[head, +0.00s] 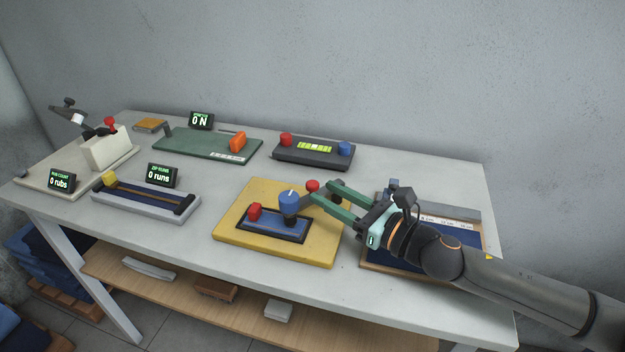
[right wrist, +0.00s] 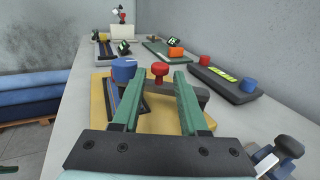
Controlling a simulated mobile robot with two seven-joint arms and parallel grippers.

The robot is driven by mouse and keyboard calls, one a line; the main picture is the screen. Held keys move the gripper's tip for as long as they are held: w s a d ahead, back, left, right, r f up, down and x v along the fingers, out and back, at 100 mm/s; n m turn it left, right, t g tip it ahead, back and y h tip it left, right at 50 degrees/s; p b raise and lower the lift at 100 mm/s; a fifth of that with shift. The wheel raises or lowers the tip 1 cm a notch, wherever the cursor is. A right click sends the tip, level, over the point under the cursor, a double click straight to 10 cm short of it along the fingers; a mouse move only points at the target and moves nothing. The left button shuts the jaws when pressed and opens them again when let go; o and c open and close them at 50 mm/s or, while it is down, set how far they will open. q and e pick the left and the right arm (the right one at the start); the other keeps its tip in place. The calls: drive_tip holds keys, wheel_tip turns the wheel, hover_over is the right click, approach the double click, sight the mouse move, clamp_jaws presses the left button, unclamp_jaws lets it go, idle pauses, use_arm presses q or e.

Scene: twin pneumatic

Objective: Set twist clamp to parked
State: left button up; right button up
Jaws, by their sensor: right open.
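The yellow board (head: 230,235) lies near the table's front middle. In the right wrist view the red knob (right wrist: 160,69) shows between the fingertips (right wrist: 159,78); contact cannot be told. My left gripper is not in view.
A dark tray with a ruler (head: 440,218) lies under my right arm. A grey slide fixture (head: 145,202) and a white-block fixture (head: 106,148) are at left.

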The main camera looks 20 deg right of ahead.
sight(318, 188)
drive_tip(key=shift+p+x, duration=0.35)
drive_tip(key=shift+x, duration=2)
clamp_jaws()
